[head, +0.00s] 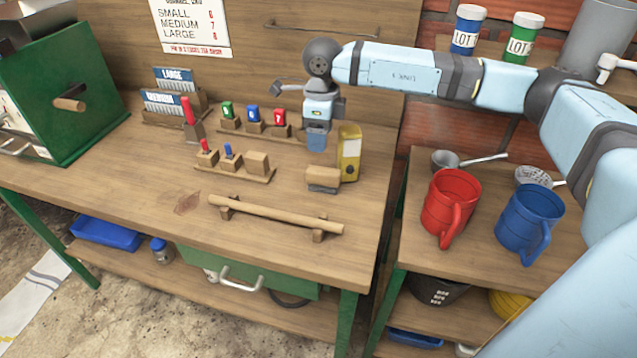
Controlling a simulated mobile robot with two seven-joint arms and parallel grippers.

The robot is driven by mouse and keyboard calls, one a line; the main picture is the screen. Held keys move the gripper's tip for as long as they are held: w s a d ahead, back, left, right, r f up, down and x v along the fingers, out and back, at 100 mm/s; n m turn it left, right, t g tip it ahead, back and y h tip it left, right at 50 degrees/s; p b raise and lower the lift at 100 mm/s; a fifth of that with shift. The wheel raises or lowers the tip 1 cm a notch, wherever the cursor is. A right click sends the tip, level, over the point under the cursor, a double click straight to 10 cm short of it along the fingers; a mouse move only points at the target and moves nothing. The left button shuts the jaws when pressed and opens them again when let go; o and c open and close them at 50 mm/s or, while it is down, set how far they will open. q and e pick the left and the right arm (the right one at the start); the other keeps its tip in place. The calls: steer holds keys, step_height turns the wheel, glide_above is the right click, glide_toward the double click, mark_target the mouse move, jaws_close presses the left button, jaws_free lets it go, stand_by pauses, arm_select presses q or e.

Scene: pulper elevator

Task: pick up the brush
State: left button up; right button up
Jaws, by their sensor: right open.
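The brush (323,178) appears to be the small wooden block with a dark grey lower part. It rests on the workbench (130,190) near its right side, in front of a yellow box (349,155). My right gripper (317,146) points down just above and behind the brush in the head view, to the left of the yellow box. It is open and holds nothing, and looks apart from the brush. Its fingers are small in the picture, so their exact height over the bench is hard to tell. My left gripper is out of view.
Wooden racks with coloured pieces (253,118) stand left of my right gripper. A wooden rod (275,214) lies on two supports in front of the brush. A red mug (451,207) and a blue mug (530,222) stand on the right-hand table. The bench's front left is mostly clear.

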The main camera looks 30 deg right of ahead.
mark_target(324, 170)
steer(key=f, duration=0.5)
steer(key=d+f, duration=0.1)
steer(key=f, duration=0.2)
steer(key=shift+w, duration=0.2)
steer(key=shift+d+f, duration=0.2)
steer(key=shift+f, duration=2.45)
steer(key=shift+f, duration=0.25)
steer(key=c, duration=1)
steer(key=shift+r, duration=0.15)
step_height(324, 170, up, 20)
steer(key=shift+r, duration=0.15)
